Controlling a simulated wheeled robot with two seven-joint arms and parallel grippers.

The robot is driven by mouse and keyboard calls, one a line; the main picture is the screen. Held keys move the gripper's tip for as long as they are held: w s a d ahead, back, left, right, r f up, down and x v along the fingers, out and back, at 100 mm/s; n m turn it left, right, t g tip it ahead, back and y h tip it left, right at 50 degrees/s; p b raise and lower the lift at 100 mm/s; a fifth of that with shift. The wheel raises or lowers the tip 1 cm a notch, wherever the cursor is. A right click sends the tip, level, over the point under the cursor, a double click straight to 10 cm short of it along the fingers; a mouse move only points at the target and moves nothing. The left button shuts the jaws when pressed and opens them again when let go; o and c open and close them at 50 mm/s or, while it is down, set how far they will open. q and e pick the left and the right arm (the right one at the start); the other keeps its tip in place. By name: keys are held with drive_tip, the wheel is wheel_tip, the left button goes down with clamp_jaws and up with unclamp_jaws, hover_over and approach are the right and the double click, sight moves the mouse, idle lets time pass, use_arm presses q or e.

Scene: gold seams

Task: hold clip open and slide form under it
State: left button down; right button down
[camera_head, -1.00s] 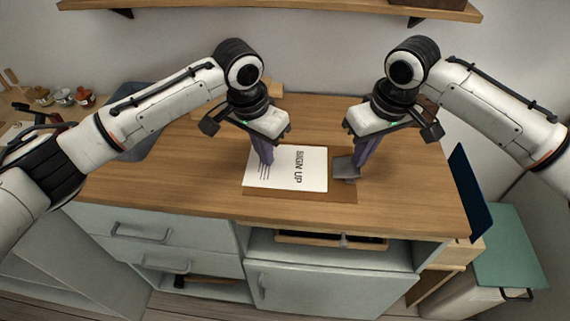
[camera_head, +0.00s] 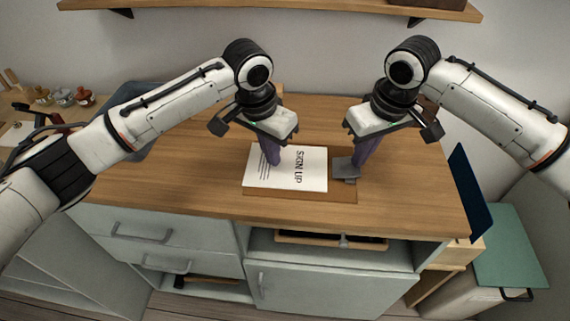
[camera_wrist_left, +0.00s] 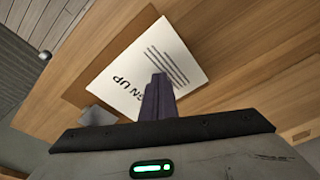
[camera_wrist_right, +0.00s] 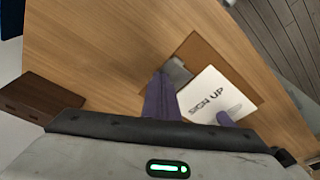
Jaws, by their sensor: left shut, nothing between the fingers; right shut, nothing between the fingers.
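The white form (camera_head: 300,172) marked SIGN UP lies on a brown clipboard (camera_head: 300,194) on the wooden counter. A grey metal clip (camera_head: 344,168) sits at the clipboard's right end, beside the form's right edge; I cannot tell whether the form's edge is under it. My left gripper (camera_head: 274,161) is shut and empty, its purple fingers pointing down over the form's upper left part. My right gripper (camera_head: 358,166) is shut and empty, its fingertips at the clip. The form also shows in the left wrist view (camera_wrist_left: 150,65) and the right wrist view (camera_wrist_right: 212,97).
A dark brown block (camera_wrist_right: 38,97) stands behind the right gripper. Small jars (camera_head: 62,97) stand at the far left. A dark blue panel (camera_head: 465,192) is at the counter's right end. The counter left of the clipboard is clear.

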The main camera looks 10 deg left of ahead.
sight(261, 162)
use_arm(q)
drive_tip(key=shift+r, duration=0.4)
drive_tip(key=shift+r, duration=0.2)
idle(0.3)
drive_tip(key=shift+f, duration=0.65)
idle(1.7)
drive_tip(key=shift+a+r, duration=0.1)
idle(0.6)
drive_tip(key=shift+a, duration=0.55)
drive_tip(key=shift+a, duration=0.1)
drive_tip(key=shift+a, duration=0.5)
drive_tip(key=shift+a, duration=0.25)
drive_tip(key=shift+a, duration=2.45)
